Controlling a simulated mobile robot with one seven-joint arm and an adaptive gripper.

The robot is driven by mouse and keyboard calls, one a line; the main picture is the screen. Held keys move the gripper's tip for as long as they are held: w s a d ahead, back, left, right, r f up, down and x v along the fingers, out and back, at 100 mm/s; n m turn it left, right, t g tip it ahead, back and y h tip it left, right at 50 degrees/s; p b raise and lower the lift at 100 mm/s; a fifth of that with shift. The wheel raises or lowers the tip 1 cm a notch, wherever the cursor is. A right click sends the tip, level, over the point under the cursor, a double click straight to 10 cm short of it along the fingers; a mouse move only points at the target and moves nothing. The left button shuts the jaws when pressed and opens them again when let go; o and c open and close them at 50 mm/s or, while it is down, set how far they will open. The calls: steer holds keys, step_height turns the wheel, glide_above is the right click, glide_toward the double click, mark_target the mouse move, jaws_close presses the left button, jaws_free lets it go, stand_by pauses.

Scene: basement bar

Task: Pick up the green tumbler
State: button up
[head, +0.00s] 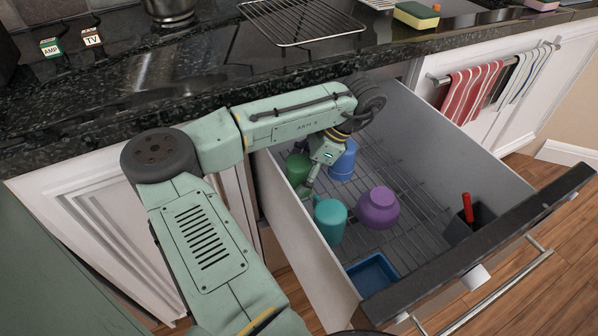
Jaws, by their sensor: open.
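The green tumbler (296,168) stands inside the open drawer, close to its left wall. My arm partly covers it on its right side. My gripper (306,190) reaches down into the drawer, just in front of the tumbler and between it and a teal cup (329,222). The gripper is open. It looks small from here, and I cannot tell whether a finger touches the tumbler.
The drawer (430,130) also holds a blue cup (343,163), a purple pot (377,209), a blue tray (373,275) and a dark holder (468,222) with a red-handled item. The dark counter (200,60) overhangs the drawer's back.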

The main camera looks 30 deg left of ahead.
steer(key=c, duration=1.3)
steer(key=shift+c, duration=0.6)
